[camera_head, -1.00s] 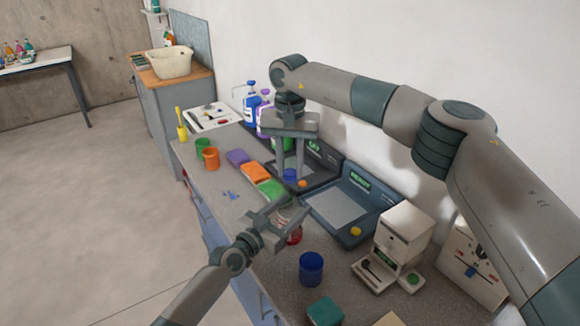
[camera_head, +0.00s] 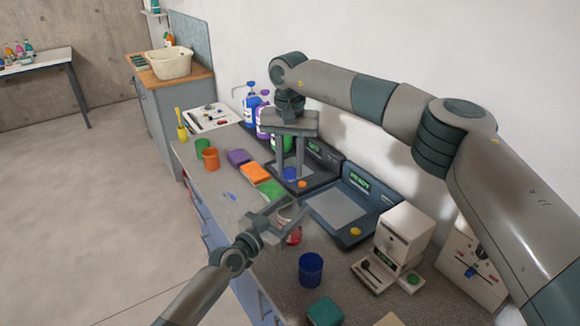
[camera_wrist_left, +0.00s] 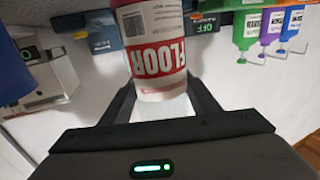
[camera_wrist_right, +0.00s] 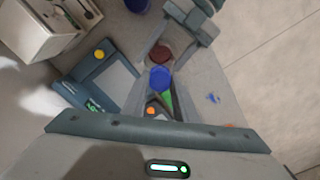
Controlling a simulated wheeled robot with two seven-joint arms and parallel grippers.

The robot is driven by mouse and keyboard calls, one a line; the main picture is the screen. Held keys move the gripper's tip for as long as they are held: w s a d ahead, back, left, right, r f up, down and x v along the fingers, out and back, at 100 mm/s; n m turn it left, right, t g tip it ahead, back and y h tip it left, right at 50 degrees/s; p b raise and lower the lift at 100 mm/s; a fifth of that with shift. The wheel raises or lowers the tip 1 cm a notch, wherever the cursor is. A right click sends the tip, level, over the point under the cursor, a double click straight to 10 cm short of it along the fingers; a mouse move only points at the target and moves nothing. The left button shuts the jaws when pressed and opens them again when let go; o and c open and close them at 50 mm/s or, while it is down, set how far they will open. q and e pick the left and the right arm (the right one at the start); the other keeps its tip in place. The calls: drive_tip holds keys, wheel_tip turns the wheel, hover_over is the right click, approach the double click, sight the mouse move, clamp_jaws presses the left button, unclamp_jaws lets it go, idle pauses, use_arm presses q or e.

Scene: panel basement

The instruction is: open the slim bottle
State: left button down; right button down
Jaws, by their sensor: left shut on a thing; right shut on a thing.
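The slim bottle (camera_head: 294,237), white and red, stands at the counter's front edge, partly hidden by my left gripper (camera_head: 284,222), which is shut on it. The left wrist view shows its red label (camera_wrist_left: 158,58) with "FLOOR" upside down, between the fingers. My right gripper (camera_head: 290,176) points down from above and is shut on a small blue cap (camera_head: 290,173). The right wrist view shows the cap (camera_wrist_right: 161,77) between the fingertips, apart from a dark red round shape that looks like the bottle's top (camera_wrist_right: 160,52).
Two dark devices with grey plates (camera_head: 340,203) stand along the wall. A blue cup (camera_head: 311,269), a teal block (camera_head: 324,312) and a white machine (camera_head: 403,238) are nearer. Colored sponges (camera_head: 255,172), green and orange cups (camera_head: 210,158) and pump bottles (camera_head: 250,106) are farther back.

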sight(290, 171)
drive_tip(key=shift+r, duration=0.8)
drive_tip(key=shift+r, duration=2)
use_arm(q)
drive_tip(key=c, duration=0.6)
unclamp_jaws()
drive_tip(key=b+v, duration=0.2)
drive_tip(key=v, duration=1)
use_arm(e)
drive_tip(key=shift+f, duration=0.95)
